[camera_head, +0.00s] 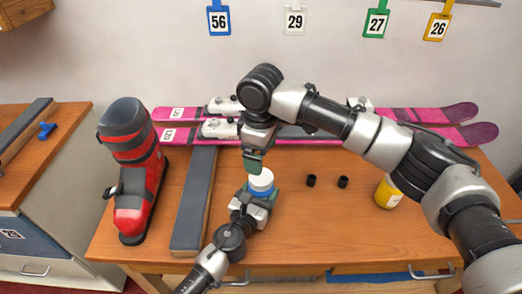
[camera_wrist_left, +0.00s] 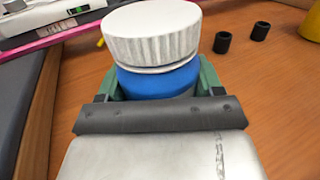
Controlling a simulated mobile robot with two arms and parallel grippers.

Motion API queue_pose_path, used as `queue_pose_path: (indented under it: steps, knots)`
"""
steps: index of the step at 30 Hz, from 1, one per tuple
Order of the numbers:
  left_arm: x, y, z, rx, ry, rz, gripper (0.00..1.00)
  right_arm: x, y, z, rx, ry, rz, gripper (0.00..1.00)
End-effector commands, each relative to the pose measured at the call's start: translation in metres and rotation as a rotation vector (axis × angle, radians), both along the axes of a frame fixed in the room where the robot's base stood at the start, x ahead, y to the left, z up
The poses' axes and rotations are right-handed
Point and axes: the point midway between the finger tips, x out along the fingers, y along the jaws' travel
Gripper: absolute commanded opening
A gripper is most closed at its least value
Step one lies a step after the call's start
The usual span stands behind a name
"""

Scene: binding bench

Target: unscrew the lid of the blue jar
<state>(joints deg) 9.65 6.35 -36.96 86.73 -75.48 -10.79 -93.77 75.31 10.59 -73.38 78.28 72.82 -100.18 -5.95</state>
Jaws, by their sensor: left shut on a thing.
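The blue jar (camera_head: 263,191) stands on the bench with its ribbed white lid (camera_head: 261,178) on top. My left gripper (camera_head: 259,196) is shut around the jar's body from the near side. In the left wrist view the blue jar (camera_wrist_left: 160,80) is between my green fingers, and the white lid (camera_wrist_left: 152,38) sits above them, clear of the fingers. My right gripper (camera_head: 252,162) points down just above the lid, slightly to its left and apart from it. Its fingers overlap from this angle, so its opening is hidden.
A red ski boot (camera_head: 132,190) and a long grey block (camera_head: 196,200) stand left. Pink skis (camera_head: 425,114) lie along the back. Two small black cylinders (camera_head: 311,180) and a yellow jar (camera_head: 386,192) are on the right. The front right bench is clear.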

Motion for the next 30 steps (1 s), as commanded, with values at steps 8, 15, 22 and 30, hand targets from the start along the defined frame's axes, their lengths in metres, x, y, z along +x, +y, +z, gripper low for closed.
queue_pose_path:
  steps: [8, 15, 22, 30]
  knots:
    - [0.0001, 0.0002, -0.0001, 0.001, 0.0, 0.0, 0.0, -0.0002, 0.0002, 0.0, 0.0, 0.0, -0.609, 0.88]
    - [0.0001, 0.0002, -0.0001, 0.001, 0.0, 0.001, 0.0, -0.0001, 0.0, 0.0001, -0.001, 0.0, -1.141, 0.88]
    - [0.0001, 0.0002, -0.0001, 0.001, 0.0, 0.001, 0.0, -0.0001, 0.0, 0.0002, -0.001, 0.0, -1.624, 0.88]
    - [0.0001, 0.0002, -0.0001, 0.001, 0.0, 0.001, 0.0, -0.0001, 0.0, 0.0001, -0.001, 0.0, -1.956, 0.88]
